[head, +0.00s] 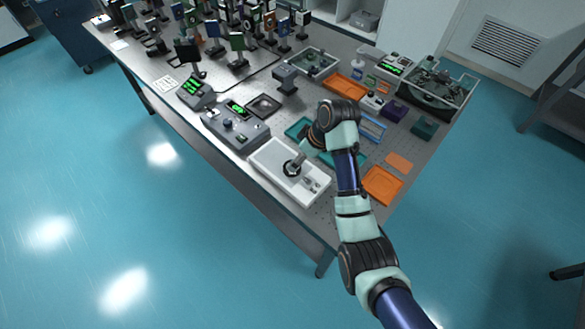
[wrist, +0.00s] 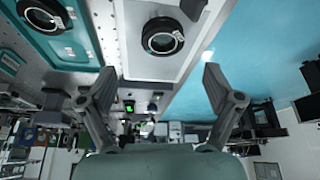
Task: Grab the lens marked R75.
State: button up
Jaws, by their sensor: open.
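A black ring-shaped lens mount (wrist: 162,40) lies in a white tray (wrist: 140,68) in the wrist view. It also shows in the head view (head: 291,169), in the white tray (head: 265,157) near the table's front edge. A second black ring-mounted lens (wrist: 42,14) lies in a teal tray (wrist: 80,40) to the left in the wrist view. I cannot read an R75 mark on either. My gripper (wrist: 158,73) is open, with nothing between its fingers; the first lens appears beyond the fingertips, between them in the picture. In the head view my gripper (head: 303,152) is above the white tray.
Grey instrument boxes (head: 234,130) stand left of the white tray. Orange trays (head: 382,186) lie to its right, and a clear-walled box (head: 312,63) stands behind. Many upright optic mounts (head: 238,45) crowd the table's far left. The floor in front is clear.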

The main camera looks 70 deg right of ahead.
jog(key=b+x, duration=0.2)
jog(key=x, duration=0.5)
jog(key=shift+a, duration=0.25)
jog(key=c, duration=1.4)
jog(key=shift+o, duration=0.2)
notch_tip(320, 180, up, 20)
jog(key=p, duration=0.5)
